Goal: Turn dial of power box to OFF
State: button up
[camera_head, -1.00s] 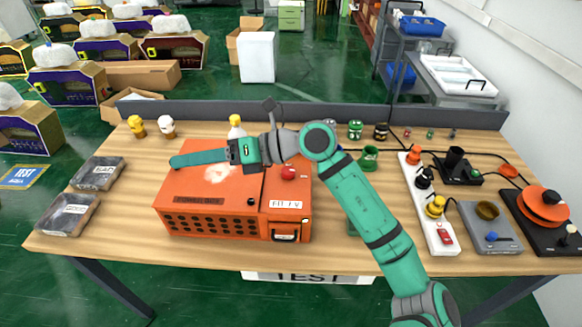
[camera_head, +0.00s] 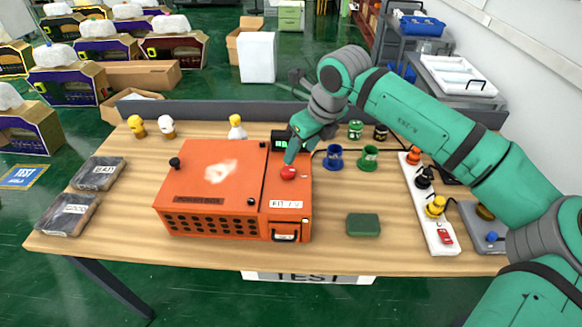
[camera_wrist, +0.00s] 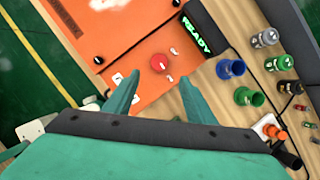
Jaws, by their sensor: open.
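The orange power box (camera_head: 215,185) stands on the wooden table, left of centre. Its red dial (camera_head: 288,173) is on the right part of its top and also shows in the wrist view (camera_wrist: 159,63), with small white labels around it that are too small to read. My gripper (camera_head: 290,160) is just behind and above the dial in the head view. In the wrist view its two green fingers (camera_wrist: 128,98) are apart, with nothing between them, and the dial lies ahead of the fingertips, apart from them.
A black READY display (camera_wrist: 197,35) stands at the box's edge. Blue (camera_head: 334,157) and green (camera_head: 369,158) cups stand right of the box. A green block (camera_head: 363,224) lies in front of them. A white power strip (camera_head: 433,225) is further right.

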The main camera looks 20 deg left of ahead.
aim_at(289, 171)
jog(key=x, duration=1)
jog(key=shift+s+a, duration=0.1)
jog(key=shift+a, duration=0.05)
jog(key=c, duration=1)
